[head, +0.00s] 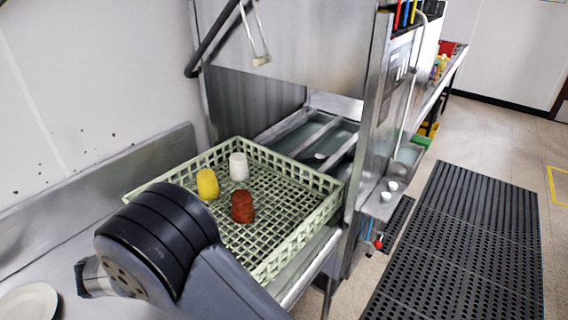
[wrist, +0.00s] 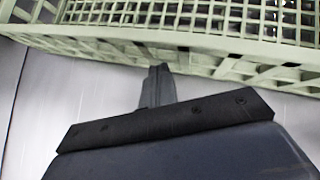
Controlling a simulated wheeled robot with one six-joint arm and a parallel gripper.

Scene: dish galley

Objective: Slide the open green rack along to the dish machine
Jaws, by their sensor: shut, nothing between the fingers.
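The open green rack (head: 300,228) lies on the steel counter in front of the dish machine (head: 290,45), its far edge at the machine's opening. A yellow cup (head: 207,184), a white cup (head: 238,167) and a red-brown cup (head: 242,206) stand in it. In the wrist view the rack's near wall (wrist: 200,55) crosses the top. My gripper (wrist: 157,75) is shut and empty, its tip close to the bottom of that wall; I cannot tell whether they touch. In the head view my arm hides the rack's near left part and the gripper.
The machine's hood is raised over metal rails (head: 315,135). A white plate (head: 28,303) lies on the counter at the lower left. A steel backsplash and wall bound the left side. A black floor mat (head: 460,240) lies at the right.

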